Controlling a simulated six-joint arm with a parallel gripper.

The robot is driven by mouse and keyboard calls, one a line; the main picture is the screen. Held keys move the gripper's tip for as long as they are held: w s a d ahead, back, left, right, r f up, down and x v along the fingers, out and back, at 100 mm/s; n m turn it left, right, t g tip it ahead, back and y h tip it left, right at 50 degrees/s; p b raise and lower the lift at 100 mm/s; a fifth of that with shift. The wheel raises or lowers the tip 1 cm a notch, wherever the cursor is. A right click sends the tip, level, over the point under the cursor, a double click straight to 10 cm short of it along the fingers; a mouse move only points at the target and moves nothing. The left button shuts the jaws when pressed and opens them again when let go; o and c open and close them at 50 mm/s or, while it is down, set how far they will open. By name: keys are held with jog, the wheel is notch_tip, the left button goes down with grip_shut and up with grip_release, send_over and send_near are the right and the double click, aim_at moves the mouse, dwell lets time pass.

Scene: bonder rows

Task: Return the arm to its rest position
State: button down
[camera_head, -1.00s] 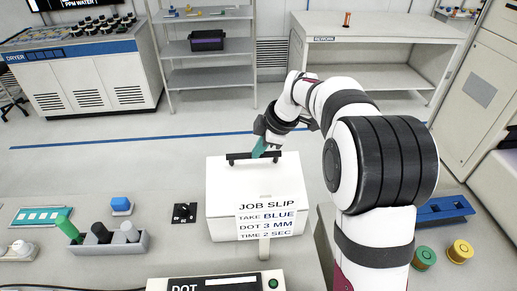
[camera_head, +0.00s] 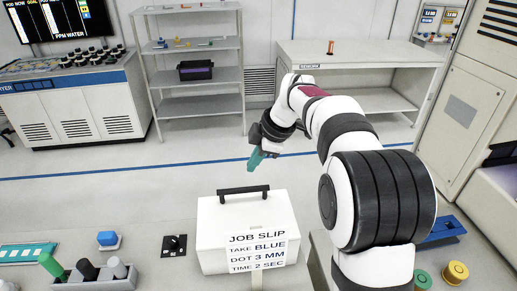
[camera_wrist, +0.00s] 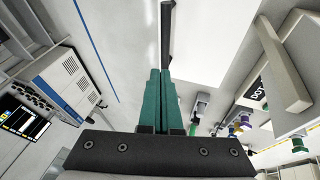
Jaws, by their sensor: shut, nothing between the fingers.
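My gripper (camera_head: 256,158) has teal fingers and is in the air above and behind the white box. Its fingers are shut with nothing between them, as the wrist view (camera_wrist: 160,78) shows. The arm reaches out from the right side of the head view. The white box (camera_head: 215,238) stands on the bench with a black handle (camera_head: 244,191) on its lid. The fingers are apart from the handle. In the wrist view the handle (camera_wrist: 167,30) shows beyond the fingertips.
A job slip (camera_head: 257,247) stands in front of the box. A blue button (camera_head: 108,238), a black switch (camera_head: 174,245) and a holder (camera_head: 95,285) with several tubes are to the left. Yellow (camera_head: 455,272) and green spools are to the right. Shelves (camera_head: 190,75) stand across the floor.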

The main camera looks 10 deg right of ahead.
notch_tip(320, 180, up, 4)
jog(key=d, duration=0.1)
jog(key=s+a+m+g, duration=0.1)
jog(key=s+m+g, duration=0.1)
jog(key=s+m, duration=1.1)
jog(key=s+f+m+g+h, duration=0.1)
jog(key=s+f+m, duration=0.3)
jog(key=s, duration=0.8)
jog(key=s+f+m, duration=0.5)
jog(key=s+m, duration=0.1)
jog(key=s, duration=0.6)
jog(key=shift+s+f+g+h, duration=0.15)
jog(key=shift+s+g+h, duration=0.15)
jog(key=shift+g+h, duration=0.1)
